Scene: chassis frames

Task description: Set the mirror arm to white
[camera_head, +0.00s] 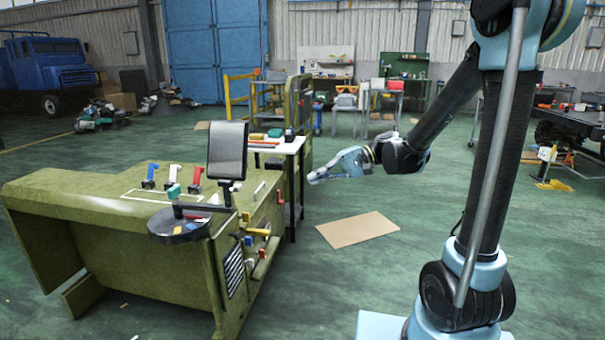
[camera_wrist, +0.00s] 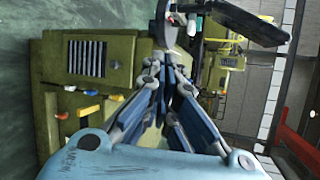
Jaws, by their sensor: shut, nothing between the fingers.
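A dark rectangular mirror (camera_head: 227,148) stands upright above the right end of a dark horizontal mirror arm (camera_head: 203,208). The arm reaches over a round dark disc (camera_head: 165,238) at the near corner of the green chassis (camera_head: 90,195). Small coloured marks show on the disc, among them a white mark (camera_head: 177,230); which mark the arm points at is unclear. My gripper (camera_head: 314,179) is shut and empty, in the air to the right of the mirror and apart from it. In the wrist view my gripper (camera_wrist: 170,70) shows, with the mirror (camera_wrist: 246,22) at the top right.
Red and white levers (camera_head: 173,172) stand on the chassis top. Coloured handles (camera_head: 258,232) and a vent grille (camera_head: 233,271) are on its near side. A white table (camera_head: 280,147) stands behind. A brown board (camera_head: 357,229) lies on the open floor to the right.

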